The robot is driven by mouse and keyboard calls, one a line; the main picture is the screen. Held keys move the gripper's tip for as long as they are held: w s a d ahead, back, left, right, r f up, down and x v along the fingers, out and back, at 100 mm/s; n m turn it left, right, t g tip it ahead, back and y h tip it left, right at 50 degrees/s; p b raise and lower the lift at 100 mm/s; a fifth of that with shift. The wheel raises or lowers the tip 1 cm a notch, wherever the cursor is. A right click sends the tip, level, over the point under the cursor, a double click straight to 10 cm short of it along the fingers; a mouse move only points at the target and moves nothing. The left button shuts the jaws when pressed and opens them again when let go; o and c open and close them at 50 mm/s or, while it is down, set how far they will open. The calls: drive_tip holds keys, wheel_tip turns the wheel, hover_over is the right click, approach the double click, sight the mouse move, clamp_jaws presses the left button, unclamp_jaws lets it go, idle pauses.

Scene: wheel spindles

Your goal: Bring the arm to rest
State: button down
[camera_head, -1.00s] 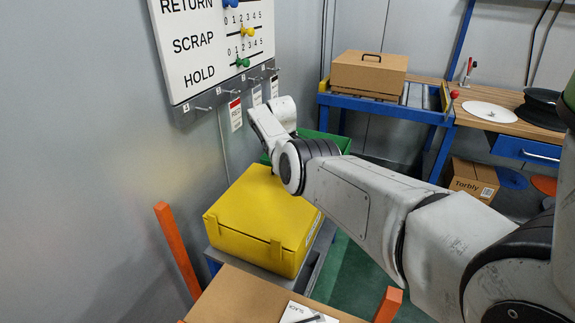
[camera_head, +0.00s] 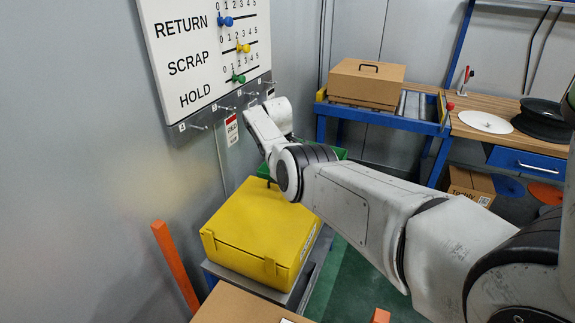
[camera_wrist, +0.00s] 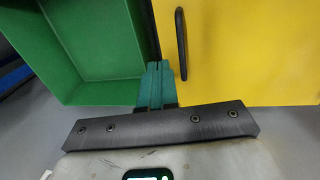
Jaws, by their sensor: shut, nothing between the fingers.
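My arm reaches in from the right in the head view. Its wrist is above the back of the yellow case and near the wall; the fingers are hidden there. In the wrist view my gripper (camera_wrist: 155,84) is shut and empty. Its teal fingers lie together, in front of the seam between a green bin (camera_wrist: 100,45) and the yellow case (camera_wrist: 240,60). The black handle of the case (camera_wrist: 181,44) is just right of the fingertips. I cannot tell whether the fingers touch anything.
The yellow case (camera_head: 262,232) sits on a grey stand. A wall board (camera_head: 205,50) with coloured pegs and hooks is close to the wrist; a red-and-white tag (camera_head: 231,130) hangs below it. An orange post (camera_head: 175,268) stands front left. A cardboard box (camera_head: 366,84) rests on a roller table.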

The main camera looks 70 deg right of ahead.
wheel_tip(320, 180, up, 9)
drive_tip(key=d, duration=0.2)
idle(0.3)
